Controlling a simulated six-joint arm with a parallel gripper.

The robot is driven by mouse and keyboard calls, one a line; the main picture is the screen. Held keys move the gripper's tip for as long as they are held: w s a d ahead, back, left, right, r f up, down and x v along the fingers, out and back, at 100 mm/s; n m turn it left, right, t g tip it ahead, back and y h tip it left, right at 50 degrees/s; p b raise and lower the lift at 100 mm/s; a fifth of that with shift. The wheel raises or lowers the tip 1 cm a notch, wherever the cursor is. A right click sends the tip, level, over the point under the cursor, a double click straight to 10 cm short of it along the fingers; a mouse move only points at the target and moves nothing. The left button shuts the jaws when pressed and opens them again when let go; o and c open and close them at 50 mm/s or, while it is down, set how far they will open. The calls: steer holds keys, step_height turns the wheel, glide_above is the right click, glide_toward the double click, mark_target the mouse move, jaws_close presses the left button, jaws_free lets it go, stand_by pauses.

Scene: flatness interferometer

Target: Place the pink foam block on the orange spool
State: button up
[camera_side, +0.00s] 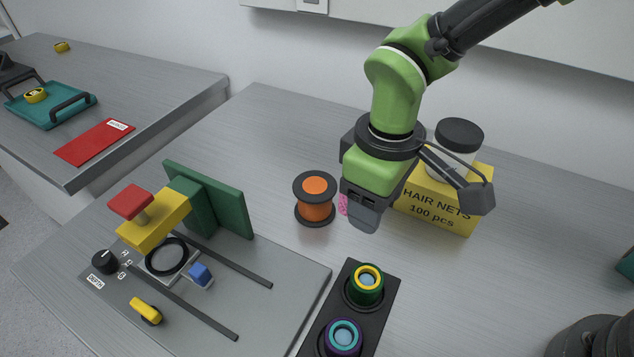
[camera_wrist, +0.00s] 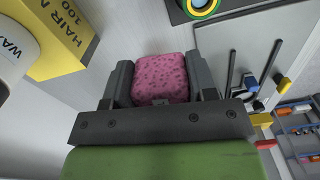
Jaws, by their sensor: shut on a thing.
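The pink foam block (camera_wrist: 160,78) is speckled and sits between the two fingers of my gripper (camera_wrist: 160,85) in the wrist view. My gripper is shut on it. In the side view only a small pink edge of the block (camera_side: 343,205) shows beside my gripper (camera_side: 360,212); the rest is hidden. The orange spool (camera_side: 315,198) has dark end flanges and stands upright on the grey table, just left of my gripper and apart from it. The spool is not visible in the wrist view.
A yellow hair nets box (camera_side: 440,205) and a white jar with black lid (camera_side: 458,145) are right of and behind my gripper. A black holder (camera_side: 383,300) with ringed pieces lies in front. The interferometer (camera_side: 210,205) stands left on a grey plate.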

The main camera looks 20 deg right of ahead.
steer(key=m, duration=0.2)
glide_toward(321, 191)
steer(key=shift+s+d+f, duration=0.1)
steer(key=shift+s+d, duration=0.15)
steer(key=shift+s, duration=0.3)
steer(key=shift+m, duration=0.5)
steer(key=shift+w+a+f, duration=0.1)
steer(key=shift+w+f, duration=0.1)
steer(key=shift+f, duration=0.9)
steer(key=shift+w+a+f, duration=0.1)
steer(key=shift+w+f, duration=0.05)
steer(key=shift+f, duration=0.95)
steer(key=shift+w+f, duration=0.2)
steer(key=shift+f, duration=0.9)
steer(key=o, duration=0.9)
steer(key=shift+f, duration=0.1)
